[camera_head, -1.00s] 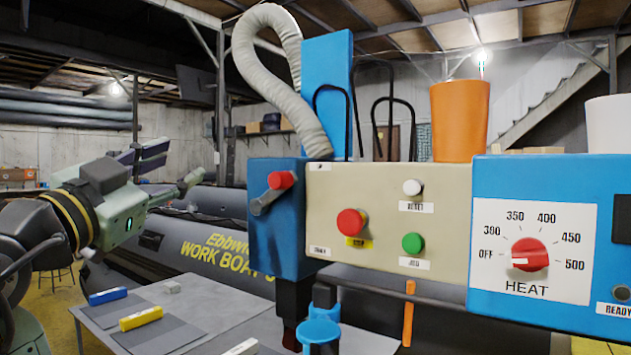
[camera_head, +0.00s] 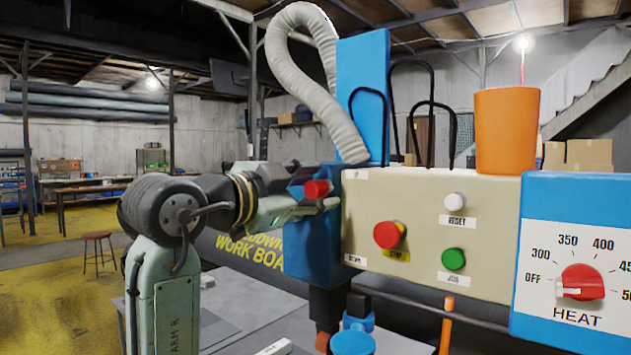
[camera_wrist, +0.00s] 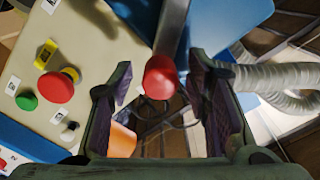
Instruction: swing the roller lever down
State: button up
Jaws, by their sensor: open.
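The roller lever is a grey arm with a red knob (camera_head: 317,189) on the blue housing at the left end of the beige control panel (camera_head: 432,230). In the wrist view the red knob (camera_wrist: 160,77) sits between my two open fingers, with a visible gap on each side. The lever's grey arm (camera_wrist: 172,28) runs up from the knob in that view. My gripper (camera_head: 310,206) is at the lever in the head view, and its near parts partly cover the lever arm. In the wrist view my gripper (camera_wrist: 165,95) is open. I cannot tell whether a finger touches the lever.
The panel carries a red stop button (camera_head: 388,234), a green button (camera_head: 453,259) and a white reset button (camera_head: 455,202) right of the lever. An orange cup (camera_head: 505,130) stands on top. A grey hose (camera_head: 310,65) rises behind. A grey table (camera_head: 250,310) lies below.

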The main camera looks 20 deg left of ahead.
jog(key=shift+w+d, duration=0.1)
jog(key=shift+w, duration=0.15)
grip_shut()
dwell(0.5)
